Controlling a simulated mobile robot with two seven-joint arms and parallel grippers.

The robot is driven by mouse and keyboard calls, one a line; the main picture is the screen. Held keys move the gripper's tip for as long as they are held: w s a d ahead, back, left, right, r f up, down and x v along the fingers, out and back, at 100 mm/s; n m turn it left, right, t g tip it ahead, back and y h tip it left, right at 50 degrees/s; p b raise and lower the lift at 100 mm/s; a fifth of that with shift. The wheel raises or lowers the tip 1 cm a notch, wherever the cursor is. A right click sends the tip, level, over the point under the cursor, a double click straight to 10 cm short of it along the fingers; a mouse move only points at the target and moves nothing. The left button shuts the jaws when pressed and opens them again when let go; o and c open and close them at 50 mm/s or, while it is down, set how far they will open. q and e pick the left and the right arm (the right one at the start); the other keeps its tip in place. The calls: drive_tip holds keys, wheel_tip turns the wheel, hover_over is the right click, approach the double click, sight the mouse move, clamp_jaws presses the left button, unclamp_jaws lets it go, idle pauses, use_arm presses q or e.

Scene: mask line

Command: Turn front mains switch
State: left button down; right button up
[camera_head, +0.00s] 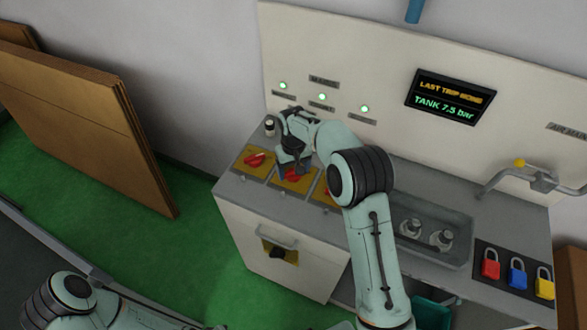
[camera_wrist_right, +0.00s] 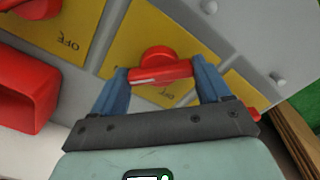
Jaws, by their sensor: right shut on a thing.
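Red rotary switches on yellow plates sit in a row on top of the grey bench: a left switch (camera_head: 255,160), a middle switch (camera_head: 291,176) and a right switch, mostly covered by my arm. My right gripper (camera_head: 294,166) is over the middle one. In the right wrist view, my right gripper's blue fingers (camera_wrist_right: 161,72) are shut on the red handle of this middle switch (camera_wrist_right: 158,54), one at each end. "OFF" shows on the plates. I cannot tell which switch the task calls front mains. My left gripper is out of view.
The back panel has three lit green lamps and a display (camera_head: 449,97). Padlocks (camera_head: 517,273), a grey tray (camera_head: 457,217) and a lever valve (camera_head: 533,176) are to the right. Brown boards (camera_head: 85,115) lean at left.

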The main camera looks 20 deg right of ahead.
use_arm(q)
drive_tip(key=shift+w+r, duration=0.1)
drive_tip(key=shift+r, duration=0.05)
use_arm(e)
drive_tip(key=n+p, duration=0.1)
drive_tip(key=n, duration=0.3)
drive_tip(key=shift+r+n, duration=0.1)
drive_tip(key=shift+n, duration=0.2)
drive_tip(key=n+p, duration=0.1)
drive_tip(key=n, duration=0.3)
drive_tip(key=shift+n+p, duration=0.3)
drive_tip(key=n, duration=0.3)
drive_tip(key=shift+n, duration=0.3)
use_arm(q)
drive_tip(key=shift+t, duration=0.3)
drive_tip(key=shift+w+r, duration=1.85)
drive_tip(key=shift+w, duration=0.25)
use_arm(e)
drive_tip(key=shift+n, duration=2.6)
drive_tip(key=o, duration=1)
